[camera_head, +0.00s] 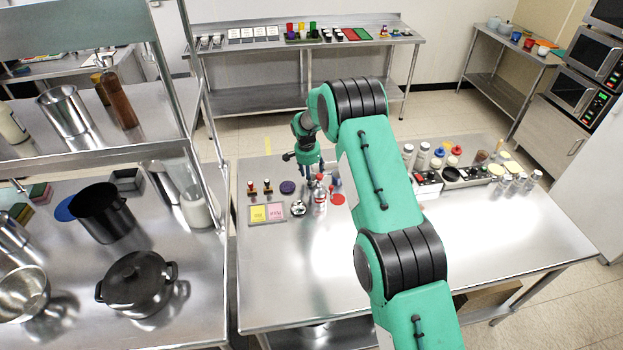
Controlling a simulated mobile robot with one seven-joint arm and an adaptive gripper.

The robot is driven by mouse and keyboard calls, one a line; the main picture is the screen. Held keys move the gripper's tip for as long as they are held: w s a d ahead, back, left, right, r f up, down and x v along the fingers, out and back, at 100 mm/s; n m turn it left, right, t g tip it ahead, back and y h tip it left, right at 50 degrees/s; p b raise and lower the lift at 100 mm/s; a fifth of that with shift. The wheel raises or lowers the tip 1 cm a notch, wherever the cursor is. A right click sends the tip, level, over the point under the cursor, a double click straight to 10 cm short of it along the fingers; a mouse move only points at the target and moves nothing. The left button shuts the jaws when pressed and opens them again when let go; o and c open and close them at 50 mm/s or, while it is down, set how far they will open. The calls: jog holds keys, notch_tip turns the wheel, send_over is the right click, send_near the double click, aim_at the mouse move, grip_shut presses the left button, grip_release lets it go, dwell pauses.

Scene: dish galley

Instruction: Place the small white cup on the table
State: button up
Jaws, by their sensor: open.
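I cannot make out a small white cup for certain in the head view. The steel table (290,285) stands in front of me, with its near left part bare. My green arm reaches over it, and my gripper (316,178) is small and partly hidden at the arm's far end. It is open, low over the table's far left part, close to a red-capped bottle (320,196). I see nothing held in it.
Yellow and pink cards (266,212), a dark purple disc (287,187) and a red disc (338,199) lie near the gripper. Several jars and shakers (422,155) stand at the table's far right. A black pot (137,280) sits on the left counter.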

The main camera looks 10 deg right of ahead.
notch_tip(320, 180, up, 11)
jog(key=s+a, duration=0.1)
dwell(0.4)
jog(key=shift+a, duration=0.1)
dwell(0.6)
jog(key=s+d+r+n+t, duration=0.1)
jog(key=s+d+r+n, duration=0.1)
jog(key=s+r, duration=1.25)
jog(key=s+d+r+n+t, duration=0.1)
jog(key=s+d+r+n, duration=0.1)
jog(key=s+r, duration=1.25)
jog(key=s+r+n+t+y, duration=0.1)
jog(key=s+r+n, duration=0.1)
jog(key=s+r, duration=0.85)
jog(key=s+f+n, duration=0.1)
jog(key=s+f, duration=0.1)
jog(key=s, duration=0.8)
jog(key=s+d+f+n+t, duration=0.1)
jog(key=s+f+n, duration=0.1)
jog(key=s, duration=0.9)
jog(key=shift+d+f+t, duration=0.15)
jog(key=shift+f+t, duration=0.1)
jog(key=shift+t, duration=0.05)
